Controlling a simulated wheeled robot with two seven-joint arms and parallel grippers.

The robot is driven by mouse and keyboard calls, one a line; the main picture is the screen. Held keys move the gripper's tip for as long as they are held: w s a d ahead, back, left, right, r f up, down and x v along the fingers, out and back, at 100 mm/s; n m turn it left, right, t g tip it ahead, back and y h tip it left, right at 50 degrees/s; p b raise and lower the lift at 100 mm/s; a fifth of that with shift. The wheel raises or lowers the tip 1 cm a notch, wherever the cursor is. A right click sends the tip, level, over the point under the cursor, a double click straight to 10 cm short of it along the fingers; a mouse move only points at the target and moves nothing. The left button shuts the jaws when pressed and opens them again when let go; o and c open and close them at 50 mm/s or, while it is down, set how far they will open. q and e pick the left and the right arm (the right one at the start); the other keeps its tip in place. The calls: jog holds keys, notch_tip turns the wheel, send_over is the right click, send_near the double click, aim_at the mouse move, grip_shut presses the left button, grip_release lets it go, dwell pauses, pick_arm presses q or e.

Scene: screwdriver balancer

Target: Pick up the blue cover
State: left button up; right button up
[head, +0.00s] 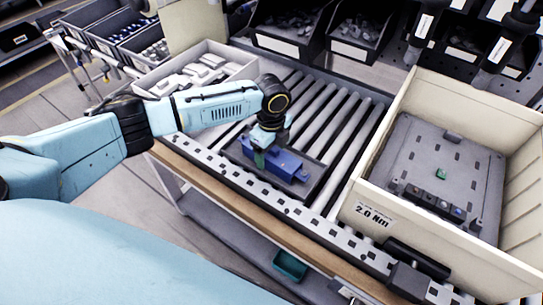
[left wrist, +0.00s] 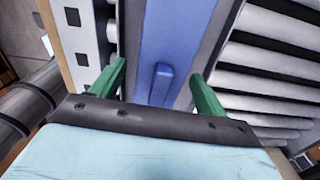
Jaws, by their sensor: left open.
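The blue cover (head: 279,163) lies on a dark tray on the roller conveyor, in the middle of the head view. In the left wrist view the blue cover (left wrist: 172,45) runs away from me, with a raised blue rib between my fingers. My left gripper (head: 262,158) points down at the cover's left part. In the left wrist view the left gripper (left wrist: 157,85) is open, with one green finger on each side of the cover. I cannot tell whether the fingers touch it. The left hand hides part of the cover. My right gripper is not in view.
A dark tray (head: 313,172) lies under the cover on the rollers (head: 335,130). A large cream bin (head: 405,232) labelled 2.0 Nm stands to the right, holding a grey plate. A white bin of pale parts (head: 245,72) stands behind the left arm. Black parts bins line the back.

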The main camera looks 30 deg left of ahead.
pick_arm(q)
jog(key=shift+f, duration=0.25)
jog(key=c, duration=1.2)
jog(key=shift+o, duration=0.2)
jog(key=shift+r, duration=0.1)
